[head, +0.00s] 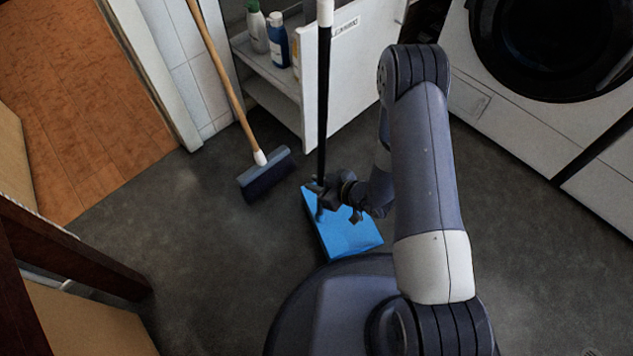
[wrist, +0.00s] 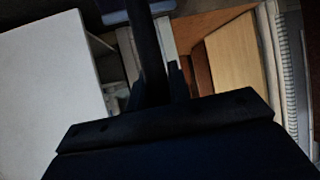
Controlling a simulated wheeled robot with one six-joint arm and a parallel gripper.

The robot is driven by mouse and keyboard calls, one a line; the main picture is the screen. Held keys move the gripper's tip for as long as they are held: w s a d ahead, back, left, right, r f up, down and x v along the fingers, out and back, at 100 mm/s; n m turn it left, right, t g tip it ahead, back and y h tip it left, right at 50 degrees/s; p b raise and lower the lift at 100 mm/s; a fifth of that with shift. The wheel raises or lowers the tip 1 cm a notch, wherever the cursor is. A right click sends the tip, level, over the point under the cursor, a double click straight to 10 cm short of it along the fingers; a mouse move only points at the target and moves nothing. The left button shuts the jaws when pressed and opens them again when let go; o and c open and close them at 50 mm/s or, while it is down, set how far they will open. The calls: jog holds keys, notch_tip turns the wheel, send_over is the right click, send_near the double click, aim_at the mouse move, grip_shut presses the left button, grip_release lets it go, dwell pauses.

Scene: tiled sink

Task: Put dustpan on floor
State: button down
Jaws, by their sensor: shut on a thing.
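The dustpan has a flat blue pan (head: 347,235) and a long upright black handle with a white top end. It is in the middle of the head view, just in front of my base. My gripper (head: 325,193) is shut on the lower part of the handle, just above the pan. In the wrist view the dark handle (wrist: 147,45) runs up from between the fingers. The gripper and wrist hide part of the pan. I cannot tell whether the pan touches the floor or hangs a little above it.
A broom (head: 265,175) with a wooden handle leans to the left of the dustpan. An open white cabinet (head: 360,75) with bottles stands behind it. A white washing machine (head: 470,95) is at the right. Grey floor (head: 195,250) is clear at the left.

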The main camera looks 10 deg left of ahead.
jog(key=shift+f+b, duration=0.55)
jog(key=c, duration=1.2)
grip_release()
jog(key=shift+c, duration=0.2)
jog(key=p+v, duration=0.3)
jog(key=v, duration=0.7)
jog(key=shift+d+r+p, duration=0.2)
jog(key=shift+d+p, duration=0.1)
jog(key=shift+p, duration=0.05)
